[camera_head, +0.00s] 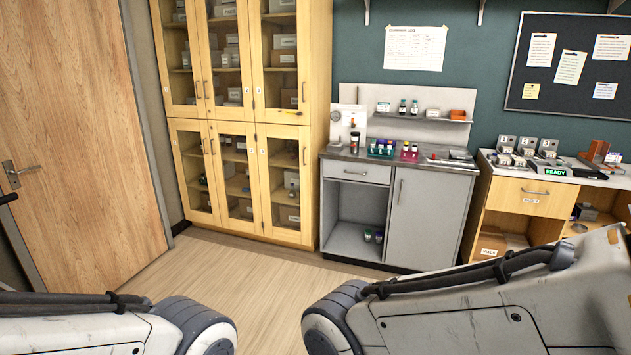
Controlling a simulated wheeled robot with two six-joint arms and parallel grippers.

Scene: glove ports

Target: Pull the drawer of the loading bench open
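Two benches with drawers stand along the back wall, and I cannot tell by a label which is the loading bench. The grey bench (428,222) has a shut grey drawer (356,171) with a bar handle, above an open cubby. The wooden bench (484,219) at the right has a shut yellow-wood drawer (531,198) with a bar handle and a small label that seems to read PACKS. Only links of my two arms show along the bottom edge. Neither gripper is in view, and both benches are well beyond the arms.
A tall glass-door cabinet (245,133) stands left of the grey bench. A wooden door (85,130) is at the far left. Small vials and racks (381,148) stand on the grey bench top. The wood floor (260,277) before the benches is clear.

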